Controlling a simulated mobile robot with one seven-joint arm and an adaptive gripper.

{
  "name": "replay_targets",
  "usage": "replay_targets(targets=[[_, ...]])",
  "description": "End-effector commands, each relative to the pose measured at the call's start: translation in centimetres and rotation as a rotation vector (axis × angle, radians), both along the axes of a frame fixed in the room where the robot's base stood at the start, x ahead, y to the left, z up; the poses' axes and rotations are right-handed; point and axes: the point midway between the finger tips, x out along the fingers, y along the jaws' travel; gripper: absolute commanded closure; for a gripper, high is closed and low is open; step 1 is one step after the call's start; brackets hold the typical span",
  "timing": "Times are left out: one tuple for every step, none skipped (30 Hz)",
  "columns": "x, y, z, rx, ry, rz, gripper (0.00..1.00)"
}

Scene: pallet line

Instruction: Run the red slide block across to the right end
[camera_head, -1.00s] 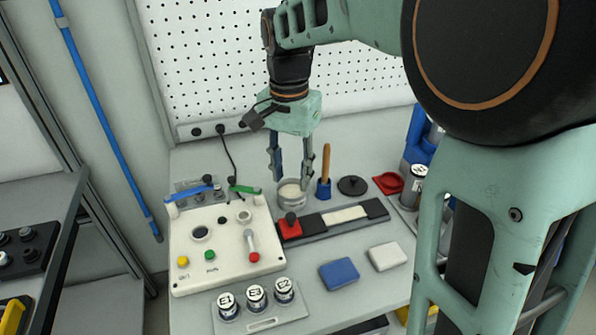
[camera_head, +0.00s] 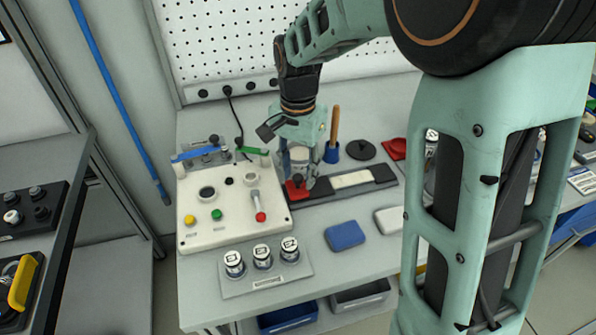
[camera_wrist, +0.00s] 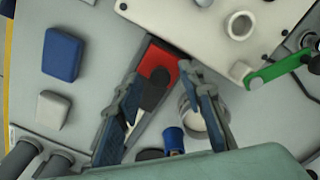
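The red slide block (camera_head: 296,191) sits at the left end of a dark slide rail (camera_head: 322,188) that has a pale strip along its middle. In the wrist view the red block (camera_wrist: 160,62) carries a dark upright knob (camera_wrist: 154,92). My gripper (camera_head: 298,182) is down at the block, with its fingers partly covering it. In the wrist view the fingers of my gripper (camera_wrist: 163,72) are apart, one on each side of the block and knob. No firm contact shows. The rest of the rail is mostly hidden in the wrist view.
A white control panel (camera_head: 228,222) with buttons and levers adjoins the rail's left end. A blue cup (camera_head: 331,154) with a wooden handle and a black disc (camera_head: 361,149) stand behind the rail. A blue block (camera_head: 345,235) and a white block (camera_head: 388,220) lie in front.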

Motion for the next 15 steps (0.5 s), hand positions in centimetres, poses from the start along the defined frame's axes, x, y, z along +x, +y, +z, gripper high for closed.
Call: replay_targets(targets=[[0.00,0.00,0.01,0.000,0.000,0.000,0.64],[0.00,0.00,0.02,0.000,0.000,0.000,0.64],[0.00,0.00,0.02,0.000,0.000,0.000,0.64],[0.01,0.00,0.02,0.000,0.000,0.000,0.67],[0.01,0.00,0.03,0.000,0.000,0.000,0.70],[0.01,0.00,0.03,0.000,0.000,0.000,0.74],[0.01,0.00,0.04,0.000,0.000,0.000,0.78],[0.01,0.00,0.04,0.000,0.000,0.000,0.81],[0.01,0.00,0.04,0.000,0.000,0.000,0.85],[0.01,0.00,0.05,0.000,0.000,0.000,0.89],[0.01,0.00,0.05,0.000,0.000,0.000,0.92],[0.01,0.00,0.05,0.000,0.000,0.000,0.96],[0.02,0.00,0.05,0.000,0.000,0.000,1.00],[0.02,0.00,0.06,0.000,0.000,0.000,1.00],[0.02,0.00,0.06,0.000,0.000,0.000,1.00]])
